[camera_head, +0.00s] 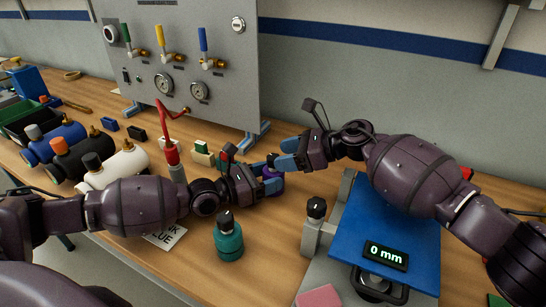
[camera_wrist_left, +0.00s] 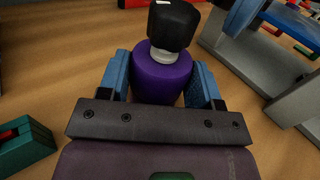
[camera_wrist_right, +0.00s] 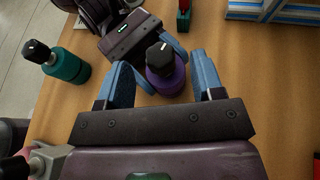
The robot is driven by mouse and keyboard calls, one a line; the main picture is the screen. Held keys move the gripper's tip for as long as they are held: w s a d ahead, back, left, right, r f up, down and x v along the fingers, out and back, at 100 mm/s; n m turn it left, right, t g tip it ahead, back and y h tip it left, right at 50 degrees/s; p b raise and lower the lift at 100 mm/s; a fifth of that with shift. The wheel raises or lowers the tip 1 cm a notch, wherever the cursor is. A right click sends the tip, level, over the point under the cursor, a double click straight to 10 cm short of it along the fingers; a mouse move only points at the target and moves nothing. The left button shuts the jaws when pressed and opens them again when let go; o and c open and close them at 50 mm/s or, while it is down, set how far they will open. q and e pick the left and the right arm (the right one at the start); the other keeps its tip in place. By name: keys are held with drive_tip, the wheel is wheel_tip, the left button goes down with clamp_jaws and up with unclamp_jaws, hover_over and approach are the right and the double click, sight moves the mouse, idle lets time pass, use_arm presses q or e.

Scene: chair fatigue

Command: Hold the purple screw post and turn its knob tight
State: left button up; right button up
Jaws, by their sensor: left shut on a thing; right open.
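The purple screw post (camera_wrist_left: 162,75) stands upright on the wooden table with a black knob (camera_wrist_left: 172,24) on top and a pale collar below the knob. My left gripper (camera_wrist_left: 162,88) is shut on the purple body, one blue finger on each side. In the head view the post (camera_head: 272,182) is mostly hidden behind my left gripper (camera_head: 268,180). My right gripper (camera_wrist_right: 160,85) is open, its fingers apart, near the post. In the right wrist view the black knob (camera_wrist_right: 160,58) shows beyond and between its fingertips, apparently untouched. In the head view my right gripper (camera_head: 281,158) is above the table beside the knob.
A teal post (camera_head: 229,243) with a black knob stands in front of my left gripper. A grey valve panel (camera_head: 185,60) stands behind. Several cylinders (camera_head: 115,165) lie at left.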

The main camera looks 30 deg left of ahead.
sight(273, 156)
drive_tip(key=shift+x, duration=1.8)
drive_tip(key=c, duration=0.9)
drive_tip(key=shift+m+t+y, duration=0.3)
drive_tip(key=shift+m+t, duration=1.9)
drive_tip(key=shift+t, duration=0.4)
drive_tip(key=o, duration=0.9)
drive_tip(key=shift+d, duration=0.1)
